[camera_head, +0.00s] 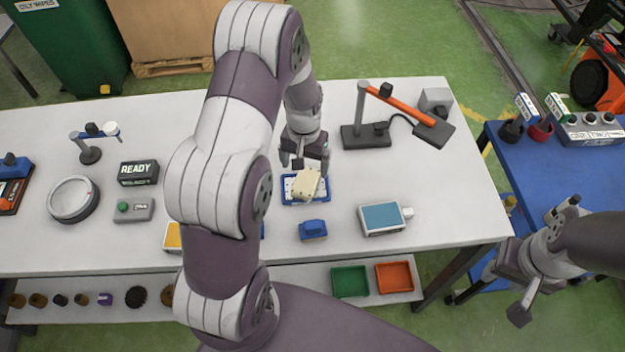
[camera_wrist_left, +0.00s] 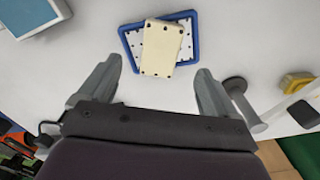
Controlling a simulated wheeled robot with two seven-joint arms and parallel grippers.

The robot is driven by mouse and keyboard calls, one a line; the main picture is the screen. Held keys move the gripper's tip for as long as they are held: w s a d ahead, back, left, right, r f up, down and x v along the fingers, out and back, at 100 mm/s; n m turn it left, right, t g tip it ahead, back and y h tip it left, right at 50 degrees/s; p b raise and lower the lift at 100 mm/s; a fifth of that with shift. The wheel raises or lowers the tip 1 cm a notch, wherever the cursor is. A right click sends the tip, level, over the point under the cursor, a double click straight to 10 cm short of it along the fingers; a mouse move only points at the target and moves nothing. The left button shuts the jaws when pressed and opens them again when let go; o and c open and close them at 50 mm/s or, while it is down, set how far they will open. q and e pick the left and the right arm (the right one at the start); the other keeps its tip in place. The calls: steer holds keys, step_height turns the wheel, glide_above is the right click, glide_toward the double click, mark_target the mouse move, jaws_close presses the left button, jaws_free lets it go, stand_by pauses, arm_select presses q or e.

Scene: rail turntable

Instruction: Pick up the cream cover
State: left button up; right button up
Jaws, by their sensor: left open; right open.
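The cream cover (camera_head: 306,184) lies turned at an angle on a blue tray (camera_head: 288,201) on the white table. In the left wrist view the cream cover (camera_wrist_left: 156,47) lies on a white, dotted piece in the blue tray (camera_wrist_left: 129,31), with part of that piece showing beside it. My left gripper (camera_head: 304,168) is open just above the cover in the head view. In the left wrist view its two fingers (camera_wrist_left: 152,92) are apart, with the cover ahead of them and nothing between them. My right gripper (camera_head: 500,289) is open and empty, off the table's right end.
A blue block (camera_head: 313,230) and a blue-topped box (camera_head: 382,218) stand in front of and right of the tray. A stand with an orange arm (camera_head: 405,105) is behind right. A round dish (camera_head: 73,199) and a READY display (camera_head: 138,172) are at left.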

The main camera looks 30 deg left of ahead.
mark_target(306, 180)
arm_select(q)
steer(key=f, duration=0.2)
steer(key=f+p, duration=0.1)
steer(key=f, duration=0.1)
steer(key=f+p, duration=0.1)
steer(key=f, duration=0.1)
steer(key=shift+w+a+f, duration=0.1)
steer(key=shift+w+f, duration=0.15)
steer(key=shift+w, duration=0.1)
steer(key=shift+a+f, duration=0.1)
steer(key=shift+f, duration=0.4)
steer(key=c, duration=1.3)
steer(key=shift+w+r, duration=0.1)
steer(key=shift+c, duration=1)
